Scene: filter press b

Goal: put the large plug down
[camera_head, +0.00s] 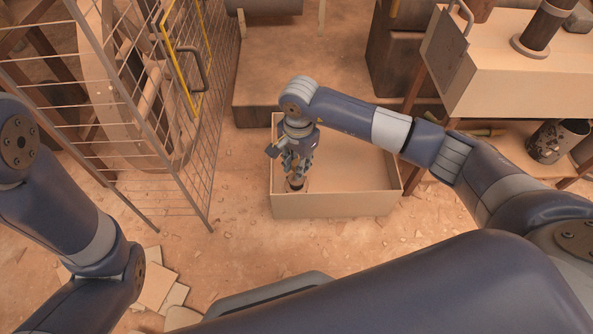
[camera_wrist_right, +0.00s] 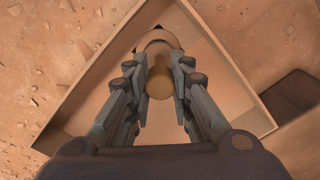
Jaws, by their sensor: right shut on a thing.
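The large plug (camera_wrist_right: 159,82) is a round tan and brownish piece between the fingertips of my right gripper (camera_wrist_right: 159,88) in the right wrist view. My right gripper (camera_head: 295,172) is shut on it and points down inside an open, shallow cream box (camera_head: 335,205), near its left front corner. In the head view the plug is mostly hidden by the fingers. I cannot tell whether its lower end touches the box floor. My left arm comes in at the left, but its gripper is out of view.
A wire mesh fence (camera_head: 190,120) with a yellow-framed gate stands left of the box. A brown block (camera_head: 300,75) is behind it. A cream-topped bench (camera_head: 510,80) and a dark speckled bucket (camera_head: 557,140) are at the right. The box's right part looks empty.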

